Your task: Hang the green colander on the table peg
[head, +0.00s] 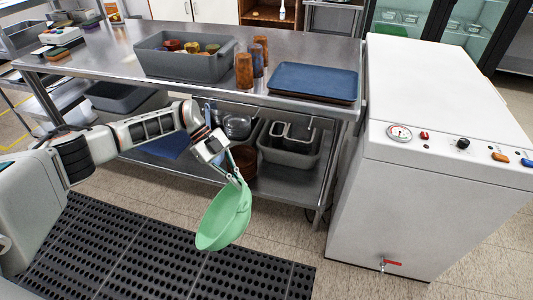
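The green colander (223,217) is in the head view, in front of the steel table and above the black floor mat. My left gripper (235,176) is shut on its upper end, and the colander hangs tilted below the fingers. It appears clear of the table and the floor. The steel table (330,50) stands behind it, with its front edge above and beyond my gripper. I cannot make out the peg clearly; my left arm covers part of the table's front edge. My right gripper is not in view.
On the table are a grey tub (185,65) with bowls, stacked brown cups (244,72) and blue trays (313,80). The lower shelf holds a grey bin (290,152) and pots. A white machine (440,150) stands close at right. Floor before the table is clear around the black mat (140,250).

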